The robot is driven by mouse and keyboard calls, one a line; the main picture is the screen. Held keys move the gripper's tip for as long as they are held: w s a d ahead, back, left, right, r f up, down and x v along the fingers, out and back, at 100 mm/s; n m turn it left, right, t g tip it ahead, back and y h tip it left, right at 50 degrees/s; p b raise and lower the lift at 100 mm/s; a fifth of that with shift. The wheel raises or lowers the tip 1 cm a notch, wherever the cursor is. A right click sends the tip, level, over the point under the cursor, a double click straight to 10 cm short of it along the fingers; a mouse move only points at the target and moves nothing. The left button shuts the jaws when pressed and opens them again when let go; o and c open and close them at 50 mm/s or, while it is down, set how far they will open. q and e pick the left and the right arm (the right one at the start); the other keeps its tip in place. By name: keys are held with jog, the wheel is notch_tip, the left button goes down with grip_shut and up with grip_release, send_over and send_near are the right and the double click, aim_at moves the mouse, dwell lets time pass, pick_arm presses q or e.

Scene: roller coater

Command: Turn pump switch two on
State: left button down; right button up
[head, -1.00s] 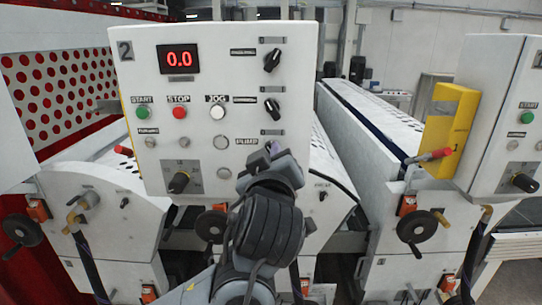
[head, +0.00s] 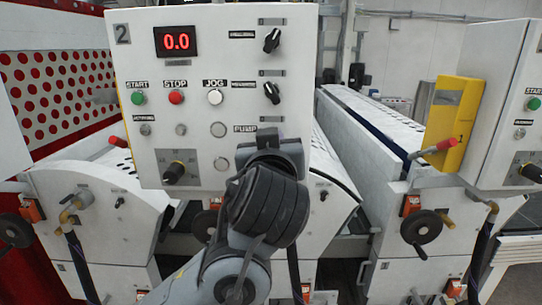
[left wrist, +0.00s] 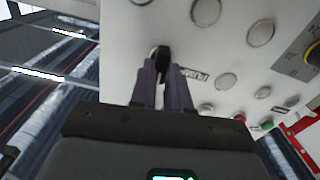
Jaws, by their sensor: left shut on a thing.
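The white control panel marked 2 (head: 125,100) fills the upper middle of the head view. Its PUMP label (head: 244,128) is at the lower right of the panel, just left of my left gripper (head: 268,138). The gripper hides the pump switch there. In the left wrist view, the black switch knob (left wrist: 163,51) sits between the tips of my left gripper (left wrist: 163,75), which is shut on it, beside the pump label (left wrist: 194,75). Which way the knob points is hard to tell. My right gripper is not in view.
Two black selector knobs (head: 272,40) (head: 271,92) sit above the gripper. START (head: 138,97), STOP (head: 176,96) and JOG (head: 215,97) buttons and a red 0.0 display (head: 176,41) are on the left. A yellow box (head: 455,115) and a second panel (head: 510,105) stand right.

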pick_arm(q)
jog(key=shift+d+m+b, duration=0.1)
jog(key=shift+m+b, duration=1.6)
jog(key=shift+m, duration=1.9)
jog(key=c, duration=1.1)
grip_release()
